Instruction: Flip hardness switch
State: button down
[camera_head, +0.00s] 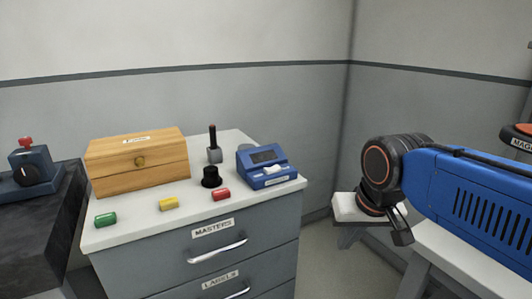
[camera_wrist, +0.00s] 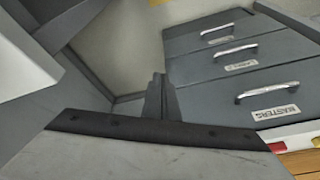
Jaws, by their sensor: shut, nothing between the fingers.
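A blue device (camera_head: 267,165) with a dark screen and a pale part on its sloped front stands at the right of the drawer cabinet's top. Its small front label is unreadable, and I cannot tell whether the pale part is the hardness switch. At the far left, a dark blue-grey unit (camera_head: 31,172) carries a red knob and a black dial. My gripper (camera_head: 402,232) is shut and empty, pointing down to the right of the cabinet, well apart from both devices. The wrist view shows the cabinet's drawers but neither device.
The grey cabinet (camera_head: 203,250) has a drawer labelled MASTERS. On top are a wooden box (camera_head: 137,160), green (camera_head: 105,219), yellow (camera_head: 169,204) and red (camera_head: 221,194) blocks, a black knob-like piece (camera_head: 211,177) and a dark-handled stamp (camera_head: 213,146). A white block (camera_head: 347,207) lies near my gripper.

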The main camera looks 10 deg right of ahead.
jog(key=w+a+r+m+g, duration=0.1)
jog(key=w+a+r+m, duration=0.15)
jog(key=w+r, duration=0.4)
jog(key=w+a+r+m+g, duration=0.1)
jog(key=w+r+m, duration=0.2)
jog(key=w+r, duration=0.35)
notch_tip(320, 180, up, 13)
jog(key=m+g, duration=0.2)
jog(key=m, duration=0.5)
send_over(275, 167)
jog(key=shift+w+f, duration=0.1)
jog(key=shift+f, duration=0.1)
notch_tip(275, 167, down, 14)
jog(key=shift+d+f, duration=0.1)
